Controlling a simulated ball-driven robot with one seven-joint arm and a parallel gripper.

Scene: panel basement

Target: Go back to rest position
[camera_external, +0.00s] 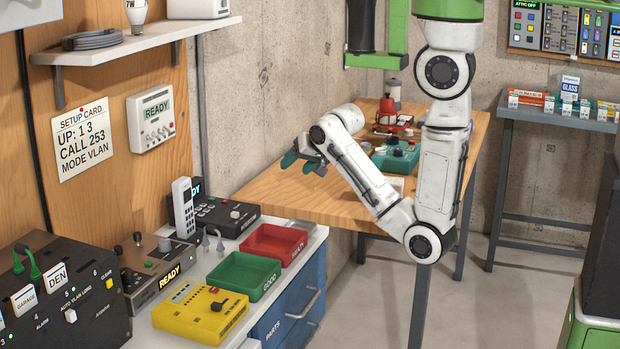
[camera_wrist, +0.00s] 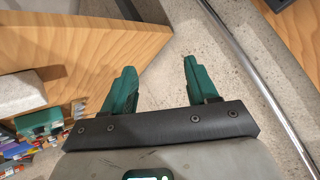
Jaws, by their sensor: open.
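My gripper (camera_external: 304,163) has dark green fingers and hangs in the air beside the wooden table's left part, above the level of the white counter. In the wrist view its two fingers (camera_wrist: 155,90) stand apart with nothing between them. Bare concrete floor and the table edge show beyond them. My white arm is bent, with its elbow low in front of the wooden table and the forearm rising to the left.
The wooden table (camera_external: 290,195) holds a green device (camera_external: 397,156) and a red item. The white counter carries a red tray (camera_external: 272,244), a green tray (camera_external: 243,275), a yellow box (camera_external: 200,312) and a phone handset (camera_external: 183,207). A shelf (camera_external: 140,42) juts from the left wall.

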